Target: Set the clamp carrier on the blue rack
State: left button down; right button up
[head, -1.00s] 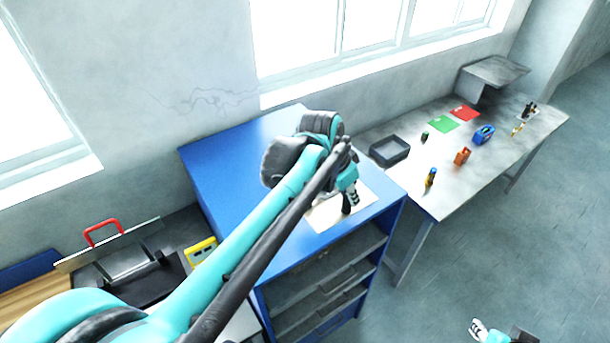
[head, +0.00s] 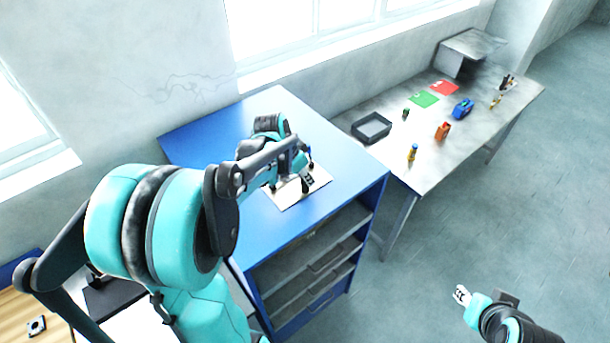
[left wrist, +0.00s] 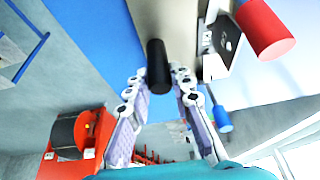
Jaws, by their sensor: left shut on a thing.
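My left gripper (head: 306,184) is over the pale sheet (head: 284,198) on the blue rack's top (head: 215,125). In the left wrist view the left gripper's fingers (left wrist: 158,80) close around a black grip, which I take as part of the clamp carrier (left wrist: 158,62).
A grey table (head: 445,170) to the right holds a dark tray (head: 371,128), green (head: 424,99) and red (head: 445,88) sheets and several small items. The rack has open shelves (head: 315,250) below. A red object with a black drum (left wrist: 85,135) shows in the left wrist view.

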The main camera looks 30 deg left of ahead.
pick_arm(q)
jog(key=shift+s+d, duration=0.1)
jog(key=c, duration=1.3)
grip_release()
jog(key=shift+c, duration=0.2)
jog(key=shift+r, duration=0.15)
jog(key=v, duration=1.1)
jog(key=s+d+f+n+t+y, duration=0.1)
jog(key=s+d+f+n+t, duration=0.2)
jog(key=s+d, duration=0.9)
notch_tip(320, 180, down, 2)
jog(key=shift+d+f+n+y, duration=0.1)
jog(key=shift+d+n+y, duration=0.2)
jog(key=shift+d+n, duration=0.55)
